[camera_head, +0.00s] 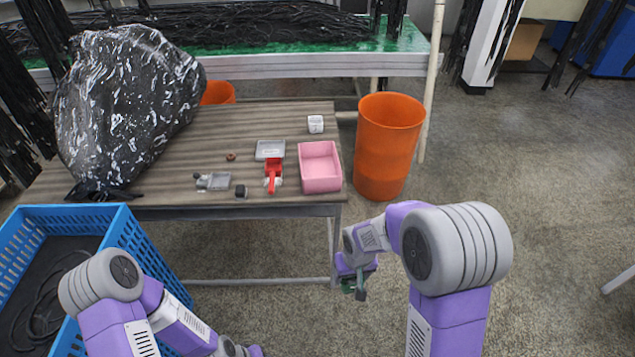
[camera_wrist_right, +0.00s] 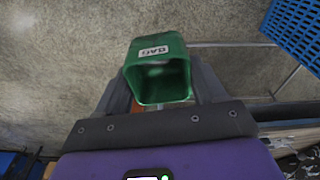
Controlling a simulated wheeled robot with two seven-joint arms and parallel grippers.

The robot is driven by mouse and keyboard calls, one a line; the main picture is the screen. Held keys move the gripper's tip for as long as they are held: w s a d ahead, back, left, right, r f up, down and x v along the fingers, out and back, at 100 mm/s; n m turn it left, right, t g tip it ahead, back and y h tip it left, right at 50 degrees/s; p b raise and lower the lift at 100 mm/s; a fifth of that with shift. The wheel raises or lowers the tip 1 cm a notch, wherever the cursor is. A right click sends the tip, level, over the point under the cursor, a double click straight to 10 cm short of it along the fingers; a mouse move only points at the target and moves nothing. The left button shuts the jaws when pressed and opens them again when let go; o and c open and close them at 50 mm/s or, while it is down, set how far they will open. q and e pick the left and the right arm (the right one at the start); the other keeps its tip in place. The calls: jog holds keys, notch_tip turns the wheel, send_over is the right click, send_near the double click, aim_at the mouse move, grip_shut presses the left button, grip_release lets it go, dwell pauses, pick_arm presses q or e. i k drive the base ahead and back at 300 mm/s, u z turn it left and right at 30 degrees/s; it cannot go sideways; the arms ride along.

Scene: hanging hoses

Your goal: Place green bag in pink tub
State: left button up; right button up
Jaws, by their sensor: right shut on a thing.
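The green bag is a small green box-like holder with a white "BAG" label. In the right wrist view the green bag (camera_wrist_right: 140,58) sits between my right gripper's two fingers, its open end facing the camera. In the head view my right gripper (camera_head: 354,284) hangs in front of the table over the floor, with little of the bag showing. The pink tub (camera_head: 320,182) stands on the table's front right corner, above and left of the gripper in the picture, and looks empty. My left arm shows at bottom left; its gripper is out of frame.
The wooden table (camera_head: 190,150) also holds a large black bag (camera_head: 125,105), a red tool (camera_head: 272,174), a grey tray (camera_head: 270,149) and a white cube (camera_head: 315,124). An orange bin (camera_head: 388,150) stands right of the tub. A blue crate (camera_head: 125,240) stands front left.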

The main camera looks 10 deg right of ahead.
aim_at(319, 173)
jog(key=u, duration=0.3)
jog(key=i, duration=1.5)
